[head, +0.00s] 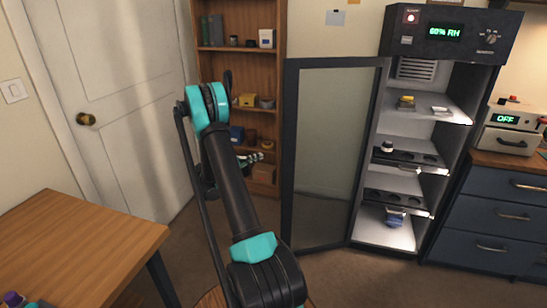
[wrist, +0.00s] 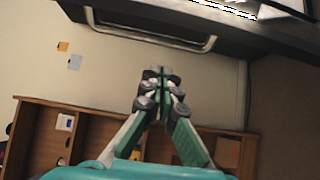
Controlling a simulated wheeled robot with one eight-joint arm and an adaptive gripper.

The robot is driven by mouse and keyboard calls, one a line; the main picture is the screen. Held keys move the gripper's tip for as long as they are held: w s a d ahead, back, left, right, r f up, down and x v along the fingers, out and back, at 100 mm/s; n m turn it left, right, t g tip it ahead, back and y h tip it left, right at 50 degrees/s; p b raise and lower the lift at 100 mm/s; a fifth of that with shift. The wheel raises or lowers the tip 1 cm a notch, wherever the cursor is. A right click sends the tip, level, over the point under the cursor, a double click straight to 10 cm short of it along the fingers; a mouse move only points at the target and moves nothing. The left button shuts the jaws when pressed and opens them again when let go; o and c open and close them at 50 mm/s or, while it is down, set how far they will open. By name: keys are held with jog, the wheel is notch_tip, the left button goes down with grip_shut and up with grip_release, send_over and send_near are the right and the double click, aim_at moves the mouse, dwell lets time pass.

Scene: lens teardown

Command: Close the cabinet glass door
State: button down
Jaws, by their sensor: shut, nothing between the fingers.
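The cabinet (head: 432,165) stands at the right of the head view, lit inside. Its glass door (head: 333,150) has a dark frame and stands wide open, swung out to the left of the cabinet. My gripper (head: 257,157) is shut and empty, left of the door's free edge in the head view; I cannot tell the depth gap. In the wrist view my closed fingertips (wrist: 158,75) point toward a metal bar handle (wrist: 150,42) on a dark panel, probably the door. They appear apart from it. The handle is not clear in the head view.
A wooden bookshelf (head: 280,80) stands behind my arm. A wooden table (head: 75,245) is at the lower left, and a white room door (head: 105,95) is at the left. Blue drawers (head: 495,215) stand right of the cabinet. Floor shows in front of the door.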

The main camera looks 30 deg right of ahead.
jog(key=d, duration=1)
jog(key=s, duration=0.1)
jog(key=s+a, duration=0.1)
jog(key=s, duration=0.2)
jog(key=shift+a, duration=0.25)
